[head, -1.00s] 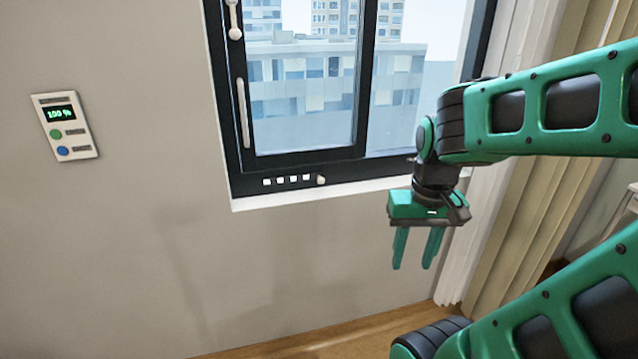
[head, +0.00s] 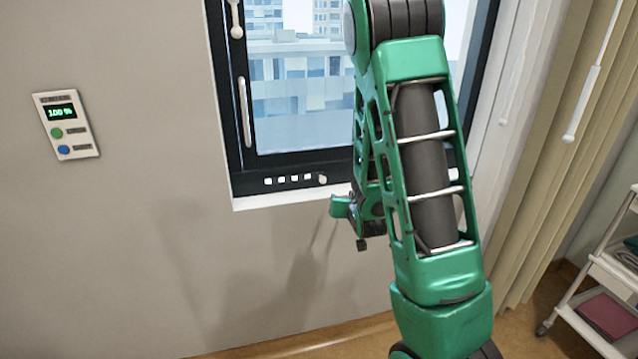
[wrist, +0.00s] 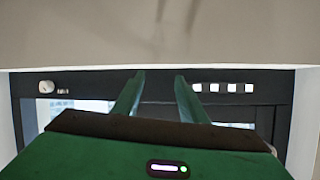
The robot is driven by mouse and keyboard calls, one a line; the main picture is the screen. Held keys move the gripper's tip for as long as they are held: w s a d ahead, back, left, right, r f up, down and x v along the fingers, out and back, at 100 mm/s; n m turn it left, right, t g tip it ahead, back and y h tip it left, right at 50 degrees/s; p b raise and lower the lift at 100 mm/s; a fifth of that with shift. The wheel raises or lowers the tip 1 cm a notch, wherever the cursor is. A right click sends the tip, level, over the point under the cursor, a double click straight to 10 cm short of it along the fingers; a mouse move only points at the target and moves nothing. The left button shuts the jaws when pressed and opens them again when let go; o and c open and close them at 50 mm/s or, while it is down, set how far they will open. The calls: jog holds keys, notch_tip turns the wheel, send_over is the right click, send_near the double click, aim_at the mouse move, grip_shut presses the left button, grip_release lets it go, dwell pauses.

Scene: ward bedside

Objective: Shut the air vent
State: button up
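The air vent (head: 287,180) is a row of several small light slots in the dark bottom rail of the window frame. A pale round knob (head: 322,179) sits just right of the slots. The wrist view looks upside down; there the slots (wrist: 222,88) lie right of my fingers, and the near knob does not show, perhaps hidden by a finger. My gripper (wrist: 160,78) is open and empty, its two fingers apart in front of the rail. In the head view my gripper (head: 345,206) is just below and right of the knob; my arm hides its fingertips.
Another pale knob (wrist: 45,87) with a small mark shows at the rail's other end. A wall panel (head: 66,125) reading 100 % hangs at left. A curtain (head: 560,120) and a trolley (head: 605,265) stand at right. The wall below the window is bare.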

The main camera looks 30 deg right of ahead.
aim_at(323, 182)
jog(key=w+t, duration=0.1)
jog(key=w, duration=0.3)
jog(key=w+t, duration=0.2)
jog(key=w, duration=0.2)
jog(key=w+t, duration=0.2)
jog(key=w, duration=0.2)
jog(key=shift+w+a+r+n, duration=0.2)
jog(key=shift+w+r+n, duration=0.2)
jog(key=shift+c, duration=0.5)
